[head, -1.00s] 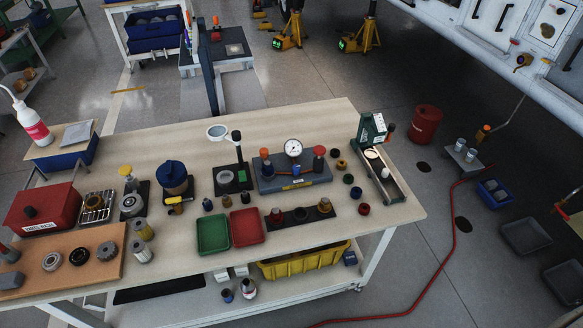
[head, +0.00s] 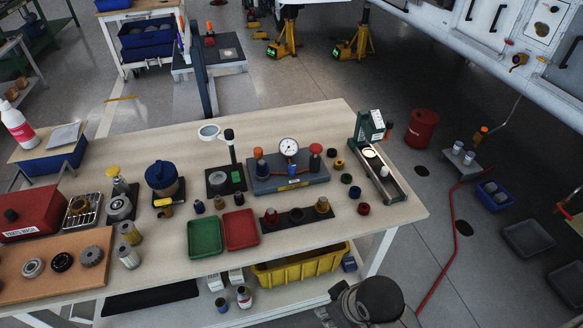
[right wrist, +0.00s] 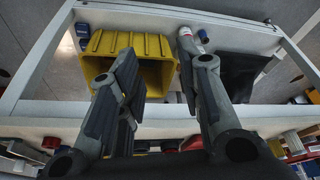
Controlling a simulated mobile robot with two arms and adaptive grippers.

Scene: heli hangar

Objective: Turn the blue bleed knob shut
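A grey-blue test block (head: 272,184) sits on the bench with a round white-faced gauge (head: 288,147). A small blue knob-like part (head: 292,169) shows below the gauge, too small to tell its position. An orange-topped post (head: 258,154) and a red-topped post (head: 316,150) stand at the block's two ends. My right arm shows at the bottom of the head view, in front of the bench. My right gripper (right wrist: 158,75) shows in the right wrist view, fingers apart and empty, near the bench edge and apart from the block. My left gripper is not in view.
Green (head: 205,237) and red (head: 241,229) trays and a dark strip with several fittings (head: 290,219) lie in front of the block. A yellow bin (head: 300,272) is on the lower shelf; it also shows in the right wrist view (right wrist: 135,45). A green-ended rig (head: 371,126) stands right of the block.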

